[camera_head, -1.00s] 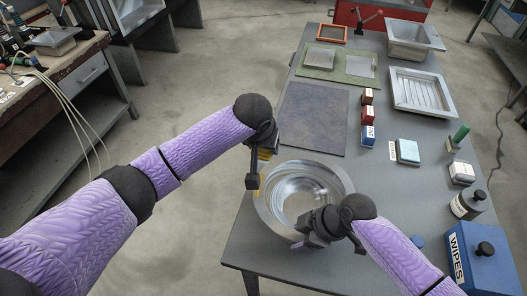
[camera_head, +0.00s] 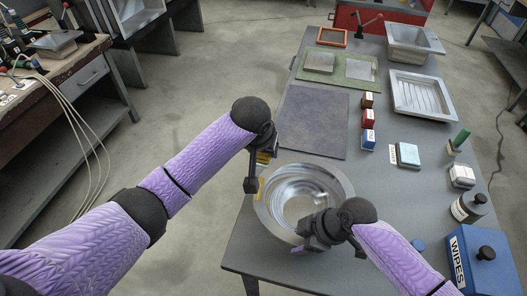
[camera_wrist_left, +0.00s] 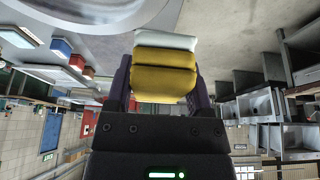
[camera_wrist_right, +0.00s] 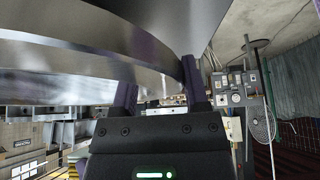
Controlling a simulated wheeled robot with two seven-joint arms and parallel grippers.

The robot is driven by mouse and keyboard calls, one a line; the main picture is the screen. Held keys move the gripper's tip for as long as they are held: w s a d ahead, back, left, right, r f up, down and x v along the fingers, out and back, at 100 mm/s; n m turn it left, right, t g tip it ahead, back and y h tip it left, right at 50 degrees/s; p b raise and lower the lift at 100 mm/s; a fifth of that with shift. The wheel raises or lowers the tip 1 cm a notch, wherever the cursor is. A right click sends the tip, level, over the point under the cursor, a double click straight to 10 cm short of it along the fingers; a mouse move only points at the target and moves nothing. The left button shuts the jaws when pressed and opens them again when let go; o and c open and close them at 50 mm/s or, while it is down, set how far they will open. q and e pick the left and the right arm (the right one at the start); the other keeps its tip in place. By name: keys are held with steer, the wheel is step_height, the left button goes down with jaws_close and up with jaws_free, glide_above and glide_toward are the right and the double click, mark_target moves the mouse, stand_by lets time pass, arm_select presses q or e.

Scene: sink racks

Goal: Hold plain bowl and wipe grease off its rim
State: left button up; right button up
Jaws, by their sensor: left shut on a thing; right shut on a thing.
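A plain shiny metal bowl (camera_head: 302,180) is over the table's near left corner, its open side up. My right gripper (camera_head: 308,237) is shut on the bowl's near rim; the bowl's wall also shows between its fingers in the right wrist view (camera_wrist_right: 150,75). My left gripper (camera_head: 259,172) is shut on a folded yellow pad (camera_wrist_left: 164,73) with a pale layer, at the bowl's left rim. In the left wrist view the bowl (camera_wrist_left: 90,12) curves close beyond the pad. I cannot tell whether the pad touches the rim. No grease can be made out.
A blue wipes box (camera_head: 484,262) and a dark-capped bottle (camera_head: 468,207) stand to the right. A pale blue block (camera_head: 408,154) and small red and blue boxes (camera_head: 368,138) are beyond the bowl. A dark mat (camera_head: 313,118) lies bare behind it.

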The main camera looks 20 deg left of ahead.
mark_target(262, 178)
arm_select(q)
steer(key=shift+a+f, duration=0.15)
steer(key=shift+f, duration=3.7)
steer(key=shift+s+f, duration=0.25)
steer(key=shift+f, duration=0.05)
steer(key=shift+c, duration=0.6)
steer(key=shift+s+d, duration=0.15)
steer(key=shift+s, duration=1.55)
steer(key=shift+s+d, duration=0.15)
steer(key=shift+s, duration=1.55)
steer(key=shift+w+a, duration=0.15)
steer(key=shift+w, duration=1.4)
steer(key=shift+w+a, duration=0.1)
steer(key=shift+w, duration=1.45)
arm_select(e)
steer(key=shift+s, duration=0.1)
arm_select(q)
steer(key=shift+w+r, duration=0.1)
steer(key=shift+w, duration=0.45)
steer(key=shift+r, duration=4.05)
